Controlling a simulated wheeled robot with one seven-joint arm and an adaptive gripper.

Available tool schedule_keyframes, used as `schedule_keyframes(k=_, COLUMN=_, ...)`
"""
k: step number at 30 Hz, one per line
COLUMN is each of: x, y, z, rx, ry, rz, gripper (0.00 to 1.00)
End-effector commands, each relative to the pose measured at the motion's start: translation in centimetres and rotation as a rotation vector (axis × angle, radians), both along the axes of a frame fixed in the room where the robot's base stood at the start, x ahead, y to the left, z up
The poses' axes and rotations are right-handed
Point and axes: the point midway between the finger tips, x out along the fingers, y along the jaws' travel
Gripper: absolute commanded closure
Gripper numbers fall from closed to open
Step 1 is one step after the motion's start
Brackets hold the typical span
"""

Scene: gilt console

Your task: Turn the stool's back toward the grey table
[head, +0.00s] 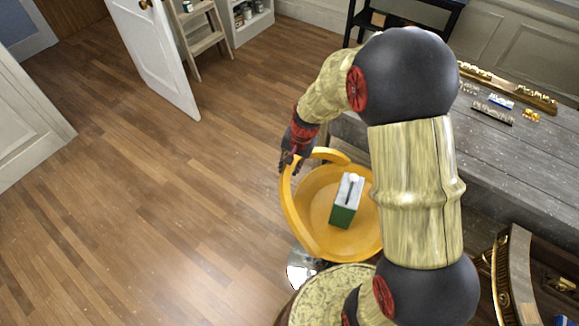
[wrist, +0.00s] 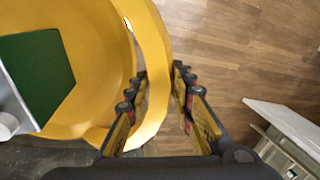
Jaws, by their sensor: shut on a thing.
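The yellow stool (head: 312,200) stands left of the grey table (head: 440,130) in the head view. Its curved back rail runs along the left side of the seat, on the side away from the table. The rail also shows in the wrist view (wrist: 153,55). My gripper (head: 288,165) is at the rail's upper left part in the head view. In the wrist view my gripper (wrist: 160,78) has one finger on each side of the rail and is shut on it. A green and white box (head: 344,208) sits on the seat. My arm hides the seat's right edge.
A round patterned surface (head: 325,290) is close below the stool, beside its shiny metal base (head: 302,268). A gilt console (head: 510,280) stands at lower right. Small items lie on the grey table. Open wooden floor (head: 170,210) lies left, with an open white door (head: 150,50) and step ladder (head: 200,40) beyond.

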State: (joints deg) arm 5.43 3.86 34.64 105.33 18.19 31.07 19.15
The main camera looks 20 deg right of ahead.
Motion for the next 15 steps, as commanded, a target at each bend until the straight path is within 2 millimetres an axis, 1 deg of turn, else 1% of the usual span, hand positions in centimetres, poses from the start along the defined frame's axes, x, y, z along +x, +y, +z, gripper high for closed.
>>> schedule_keyframes(k=8, x=1.3, y=-1.2, z=0.2, rx=0.0, ry=0.0, rz=-0.08, gripper=1.0)
schedule_keyframes(k=15, x=2.8, y=-3.0, z=0.2, rx=0.0, ry=-0.001, rz=-0.196, gripper=1.0)
